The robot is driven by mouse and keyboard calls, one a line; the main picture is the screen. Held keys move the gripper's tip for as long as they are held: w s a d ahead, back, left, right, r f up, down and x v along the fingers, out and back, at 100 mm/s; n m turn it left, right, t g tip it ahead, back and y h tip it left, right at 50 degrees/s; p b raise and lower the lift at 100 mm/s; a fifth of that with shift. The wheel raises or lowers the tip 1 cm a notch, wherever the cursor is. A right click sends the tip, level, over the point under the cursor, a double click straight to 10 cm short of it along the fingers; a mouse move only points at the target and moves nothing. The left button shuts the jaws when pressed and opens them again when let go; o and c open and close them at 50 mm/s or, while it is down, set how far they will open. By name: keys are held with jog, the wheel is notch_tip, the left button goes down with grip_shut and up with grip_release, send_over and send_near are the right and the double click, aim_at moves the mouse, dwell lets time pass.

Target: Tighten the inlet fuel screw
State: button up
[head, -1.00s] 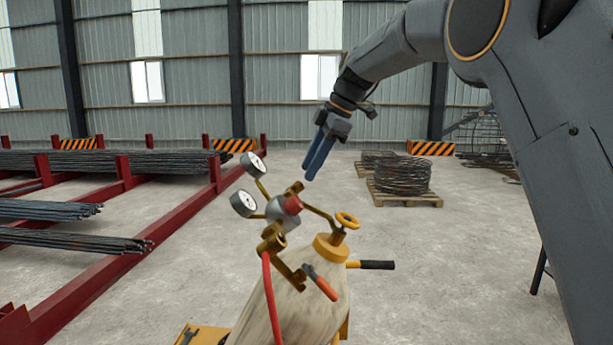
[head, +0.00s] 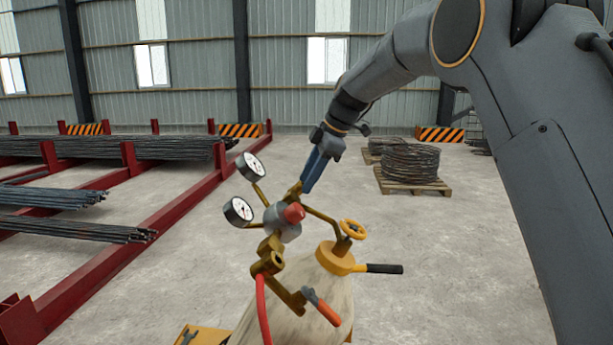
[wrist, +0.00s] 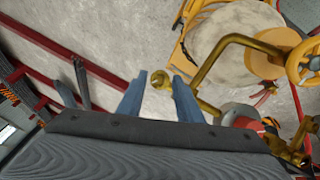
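The brass regulator assembly (head: 280,222) sits on top of a pale gas cylinder (head: 300,300). A small brass round-ended fitting (wrist: 160,79), likely the inlet fuel screw, shows in the wrist view. My gripper (wrist: 159,77) has its two blue fingers apart, with this brass end between the tips in the picture. I cannot tell whether the fingers touch it. In the head view my gripper (head: 308,187) points down at the upper brass part behind the red knob (head: 293,213). The fingers partly hide the fitting there.
Two pressure gauges (head: 239,211) stand left of my gripper. A yellow handwheel (head: 353,229) and a black-handled bar (head: 384,268) lie to the right. A red hose (head: 263,310) hangs down.

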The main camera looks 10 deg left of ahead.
jog(key=shift+a+f, duration=0.3)
jog(key=shift+f, duration=0.2)
jog(key=c, duration=0.8)
jog(key=shift+o, duration=0.2)
